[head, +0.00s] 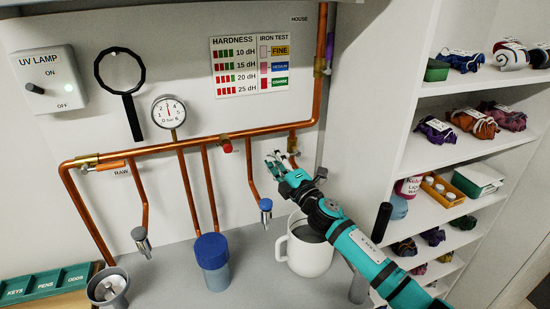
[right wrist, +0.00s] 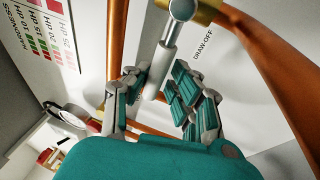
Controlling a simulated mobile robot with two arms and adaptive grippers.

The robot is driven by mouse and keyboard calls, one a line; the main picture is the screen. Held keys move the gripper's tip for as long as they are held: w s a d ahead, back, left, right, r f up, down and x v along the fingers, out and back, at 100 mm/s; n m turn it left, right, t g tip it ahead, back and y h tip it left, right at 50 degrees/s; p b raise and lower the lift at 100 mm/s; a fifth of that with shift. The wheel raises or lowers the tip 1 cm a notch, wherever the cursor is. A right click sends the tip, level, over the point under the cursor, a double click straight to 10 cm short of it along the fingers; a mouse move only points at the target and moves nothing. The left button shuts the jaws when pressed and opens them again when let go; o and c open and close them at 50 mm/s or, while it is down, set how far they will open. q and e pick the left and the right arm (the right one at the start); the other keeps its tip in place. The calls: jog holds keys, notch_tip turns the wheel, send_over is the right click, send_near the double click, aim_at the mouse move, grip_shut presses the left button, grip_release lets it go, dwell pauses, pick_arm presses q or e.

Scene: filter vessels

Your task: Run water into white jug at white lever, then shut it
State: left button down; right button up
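The white jug (head: 309,257) stands upright on the grey counter at the middle right, its handle toward the left. My right forearm crosses in front of its right side. Its inside looks grey; I cannot tell whether it holds water. The white lever (head: 292,147) is on the copper pipe above the jug, partly hidden by my fingers. In the right wrist view the lever (right wrist: 163,62) hangs between the fingers of my right gripper (right wrist: 163,90), which are apart, with a gap on the right side. My left gripper is not in view.
A blue-capped tap (head: 265,206) hangs left of the jug. A blue-lidded canister (head: 213,262) stands further left, near another spout (head: 141,240). A red knob (head: 226,146) is on the pipe. Shelves (head: 470,145) with small bags stand at the right.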

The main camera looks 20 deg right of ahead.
jog(key=o, duration=0.3)
jog(key=shift+r, duration=0.1)
jog(key=v, duration=1.2)
jog(key=shift+f, duration=0.2)
